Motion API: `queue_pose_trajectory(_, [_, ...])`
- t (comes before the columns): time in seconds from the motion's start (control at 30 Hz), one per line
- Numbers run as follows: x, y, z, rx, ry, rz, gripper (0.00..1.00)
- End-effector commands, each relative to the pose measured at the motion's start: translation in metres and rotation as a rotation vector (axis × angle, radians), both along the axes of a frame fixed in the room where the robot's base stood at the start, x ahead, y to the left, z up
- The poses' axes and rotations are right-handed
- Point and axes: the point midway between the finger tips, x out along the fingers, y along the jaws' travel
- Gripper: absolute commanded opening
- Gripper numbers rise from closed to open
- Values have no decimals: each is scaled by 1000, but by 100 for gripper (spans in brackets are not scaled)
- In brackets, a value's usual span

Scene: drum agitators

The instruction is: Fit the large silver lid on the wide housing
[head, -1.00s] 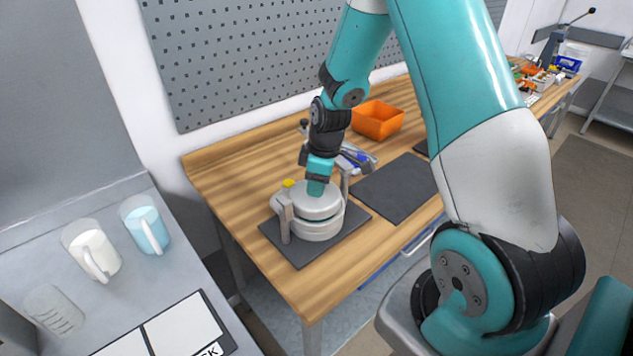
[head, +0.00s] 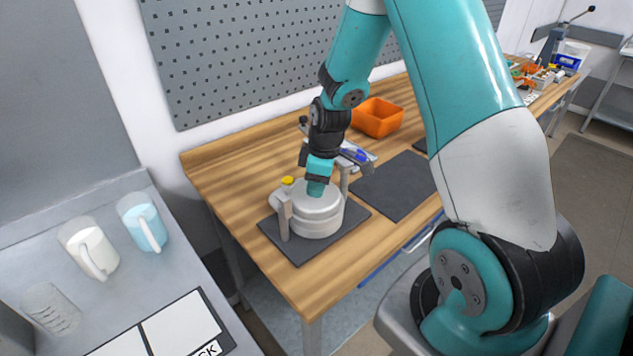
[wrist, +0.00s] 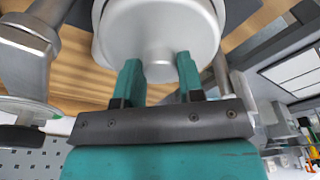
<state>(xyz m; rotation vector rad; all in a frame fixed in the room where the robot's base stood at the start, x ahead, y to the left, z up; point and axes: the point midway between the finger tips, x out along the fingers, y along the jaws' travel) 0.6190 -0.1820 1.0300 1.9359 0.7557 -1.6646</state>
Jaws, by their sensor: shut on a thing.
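The large silver lid (head: 325,203) is a pale round disc, level on top of the wide housing (head: 318,229), with no open gap that I can make out between them. The housing is a round pale drum on a dark mat (head: 290,249). My gripper (head: 316,186) points down over the lid. In the wrist view, the teal fingers of my gripper (wrist: 158,72) are shut on the knob at the middle of the lid (wrist: 165,25). My gripper hides part of the lid's top in the head view.
Grey posts (head: 284,218) stand close beside the housing, one near a yellow cap (head: 287,181). An orange bin (head: 377,118) is behind my gripper. A bare dark mat (head: 393,186) lies to the right. Jugs (head: 88,248) stand on the left counter.

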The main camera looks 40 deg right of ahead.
Motion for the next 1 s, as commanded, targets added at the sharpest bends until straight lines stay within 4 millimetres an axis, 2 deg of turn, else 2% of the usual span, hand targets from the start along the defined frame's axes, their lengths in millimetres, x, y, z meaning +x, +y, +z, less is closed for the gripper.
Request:
queue_pose_trajectory(0.93, [0,0,-4,0,-1,0,0])
queue_pose_trajectory(0.97, [0,0,-4,0,-1,0,40])
queue_pose_trajectory(1.0, [0,0,-5,0,-1,0,49])
